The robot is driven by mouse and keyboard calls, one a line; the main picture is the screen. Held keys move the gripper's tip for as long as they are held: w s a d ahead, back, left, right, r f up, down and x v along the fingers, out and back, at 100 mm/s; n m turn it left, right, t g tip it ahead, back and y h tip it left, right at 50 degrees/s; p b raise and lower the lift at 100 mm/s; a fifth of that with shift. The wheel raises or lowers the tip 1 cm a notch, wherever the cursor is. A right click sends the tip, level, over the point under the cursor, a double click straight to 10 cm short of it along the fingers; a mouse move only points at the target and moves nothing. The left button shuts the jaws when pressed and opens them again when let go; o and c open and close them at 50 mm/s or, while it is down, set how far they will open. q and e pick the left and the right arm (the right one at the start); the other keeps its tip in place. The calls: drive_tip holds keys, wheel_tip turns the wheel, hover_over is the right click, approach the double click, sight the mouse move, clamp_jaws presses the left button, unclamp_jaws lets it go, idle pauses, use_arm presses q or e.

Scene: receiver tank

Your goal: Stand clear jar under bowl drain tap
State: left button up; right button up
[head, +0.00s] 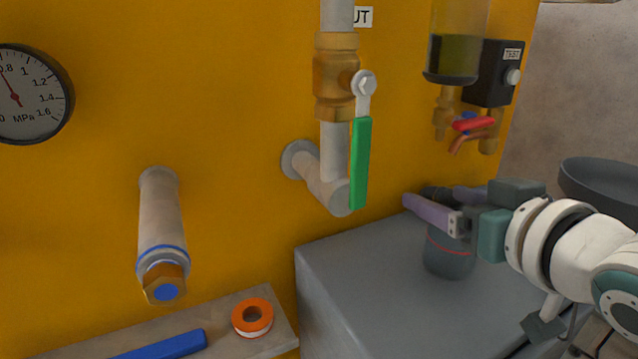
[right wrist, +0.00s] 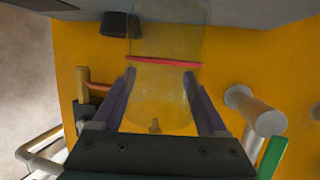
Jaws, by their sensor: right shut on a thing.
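The clear jar (head: 449,262), tinted grey with a red band, is between the fingers of my right gripper (head: 432,208). The gripper is shut on it, and the fingers hide its upper part. It also shows in the right wrist view (right wrist: 166,40), one finger on each side. The jar is upright at the grey block's top; I cannot tell whether its base touches. The bowl (head: 455,54), clear with dark yellow-green liquid, is on the wall above. Its drain tap (head: 471,124) has a red handle, above the jar's level. My left gripper is not in view.
The grey block (head: 350,275) has free room left of the jar. A pipe with a green-handled valve (head: 360,165) projects from the yellow wall. A wooden shelf (head: 220,345) holds an orange tape roll (head: 252,317). A dark round dish (head: 603,185) is at right.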

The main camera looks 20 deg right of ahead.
drive_tip(key=w, duration=0.3)
drive_tip(key=shift+d+b, duration=0.25)
drive_tip(key=shift+b, duration=0.1)
drive_tip(key=x, duration=0.1)
drive_tip(key=b+x, duration=0.2)
drive_tip(key=shift+w+d+r, duration=0.1)
drive_tip(key=shift+w+r, duration=0.15)
drive_tip(key=shift+w, duration=0.15)
drive_tip(key=shift+f+b, duration=0.45)
drive_tip(key=shift+f, duration=0.1)
drive_tip(key=shift+s, duration=0.2)
drive_tip(key=o, duration=1.5)
drive_tip(key=shift+f, duration=0.1)
